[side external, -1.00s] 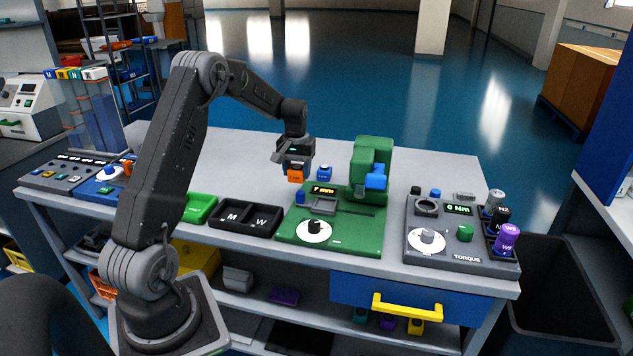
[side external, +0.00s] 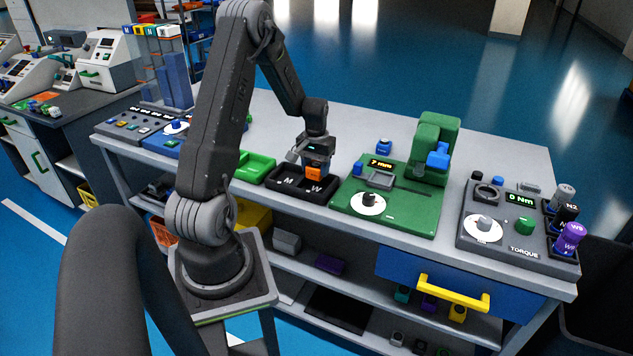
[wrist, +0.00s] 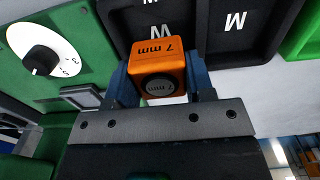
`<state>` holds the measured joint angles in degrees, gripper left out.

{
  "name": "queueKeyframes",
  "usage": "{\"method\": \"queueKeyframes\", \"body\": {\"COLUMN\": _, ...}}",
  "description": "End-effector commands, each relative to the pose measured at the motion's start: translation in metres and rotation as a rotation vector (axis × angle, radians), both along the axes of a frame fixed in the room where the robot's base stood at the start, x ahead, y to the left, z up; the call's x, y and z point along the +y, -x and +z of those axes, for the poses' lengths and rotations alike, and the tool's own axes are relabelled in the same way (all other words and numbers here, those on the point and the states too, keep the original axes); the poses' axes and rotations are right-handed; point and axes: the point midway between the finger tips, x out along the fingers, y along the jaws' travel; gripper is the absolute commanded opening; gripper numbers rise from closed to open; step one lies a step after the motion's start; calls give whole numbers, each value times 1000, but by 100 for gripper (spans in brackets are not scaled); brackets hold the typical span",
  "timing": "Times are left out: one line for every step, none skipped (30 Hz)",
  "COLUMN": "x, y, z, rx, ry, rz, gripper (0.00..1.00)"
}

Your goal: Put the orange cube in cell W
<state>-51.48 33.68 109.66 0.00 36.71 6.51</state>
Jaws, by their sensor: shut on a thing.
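The orange cube (side external: 314,174) is between the fingers of my gripper (side external: 315,168), which is shut on it. The black two-cell tray (side external: 274,185) has cells marked M and W. The cube is over the W cell (side external: 316,190) and hides part of the letter. I cannot tell whether it touches the cell floor. In the wrist view, cell M (wrist: 236,22) is empty.
A green station (side external: 415,205) with a white dial and a "7 mm" display stands right of the tray. A green tray (side external: 256,166) lies to its left. A grey torque station (side external: 500,230) is at the far right.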

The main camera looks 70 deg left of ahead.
Motion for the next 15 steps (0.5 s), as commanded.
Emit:
{"method": "queueKeyframes", "body": {"x": 0, "y": 0, "z": -4, "rx": 1, "ry": 1, "rz": 0, "gripper": 22}}
{"method": "queueKeyframes", "body": {"x": 0, "y": 0, "z": -6, "rx": 0, "ry": 0, "rz": 0, "gripper": 22}}
{"method": "queueKeyframes", "body": {"x": 0, "y": 0, "z": -9, "rx": 0, "ry": 0, "rz": 0, "gripper": 22}}
{"method": "queueKeyframes", "body": {"x": 0, "y": 0, "z": -11, "rx": 0, "ry": 0, "rz": 0, "gripper": 22}}
{"method": "queueKeyframes", "body": {"x": 0, "y": 0, "z": -15, "rx": 1, "ry": 1, "rz": 0, "gripper": 22}}
{"method": "queueKeyframes", "body": {"x": 0, "y": 0, "z": -20, "rx": 1, "ry": 1, "rz": 0, "gripper": 22}}
{"method": "queueKeyframes", "body": {"x": 0, "y": 0, "z": -25, "rx": 1, "ry": 1, "rz": 0, "gripper": 22}}
{"method": "queueKeyframes", "body": {"x": 0, "y": 0, "z": -30, "rx": 2, "ry": 2, "rz": 0, "gripper": 22}}
{"method": "queueKeyframes", "body": {"x": 0, "y": 0, "z": -36, "rx": 2, "ry": 2, "rz": 0, "gripper": 22}}
{"method": "queueKeyframes", "body": {"x": 0, "y": 0, "z": -39, "rx": 1, "ry": 1, "rz": 0, "gripper": 22}}
{"method": "queueKeyframes", "body": {"x": 0, "y": 0, "z": -42, "rx": 1, "ry": 1, "rz": 0, "gripper": 22}}
{"method": "queueKeyframes", "body": {"x": 0, "y": 0, "z": -45, "rx": 1, "ry": 1, "rz": 0, "gripper": 22}}
{"method": "queueKeyframes", "body": {"x": 0, "y": -1, "z": -45, "rx": -1, "ry": -1, "rz": 0, "gripper": 22}}
{"method": "queueKeyframes", "body": {"x": 0, "y": -1, "z": -45, "rx": -1, "ry": -1, "rz": 0, "gripper": 22}}
{"method": "queueKeyframes", "body": {"x": 0, "y": -1, "z": -45, "rx": -2, "ry": -2, "rz": 0, "gripper": 22}}
